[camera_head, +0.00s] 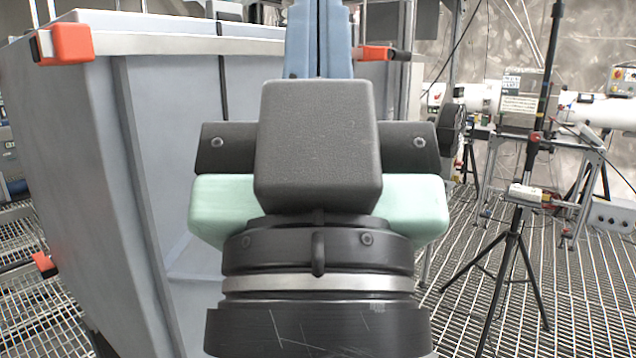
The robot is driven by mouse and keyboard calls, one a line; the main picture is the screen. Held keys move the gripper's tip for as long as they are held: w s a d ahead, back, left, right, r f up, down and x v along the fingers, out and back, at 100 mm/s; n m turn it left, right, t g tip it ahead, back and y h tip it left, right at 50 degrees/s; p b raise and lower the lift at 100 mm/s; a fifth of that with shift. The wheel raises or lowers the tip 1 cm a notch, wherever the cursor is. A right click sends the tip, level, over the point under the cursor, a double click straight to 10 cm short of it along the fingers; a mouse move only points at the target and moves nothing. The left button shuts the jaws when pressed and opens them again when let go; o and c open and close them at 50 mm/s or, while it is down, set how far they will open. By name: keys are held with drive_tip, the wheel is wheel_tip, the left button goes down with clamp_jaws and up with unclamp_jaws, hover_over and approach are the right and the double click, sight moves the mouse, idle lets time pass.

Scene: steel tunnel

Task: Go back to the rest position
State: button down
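A dark block with pale green side pieces on a round black collar fills the middle of the head view; it looks like part of my own arm, seen close up. No object is named by the task.
A large grey-blue panelled housing (170,160) with orange corner pieces (65,44) stands close on the left. A black tripod (515,240) and a metal frame table (565,150) stand at the right. The grated floor (590,300) shows open patches around the tripod.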

wheel_tip(320, 180, up, 24)
drive_tip(key=p, duration=2.2)
drive_tip(key=shift+r, duration=0.25)
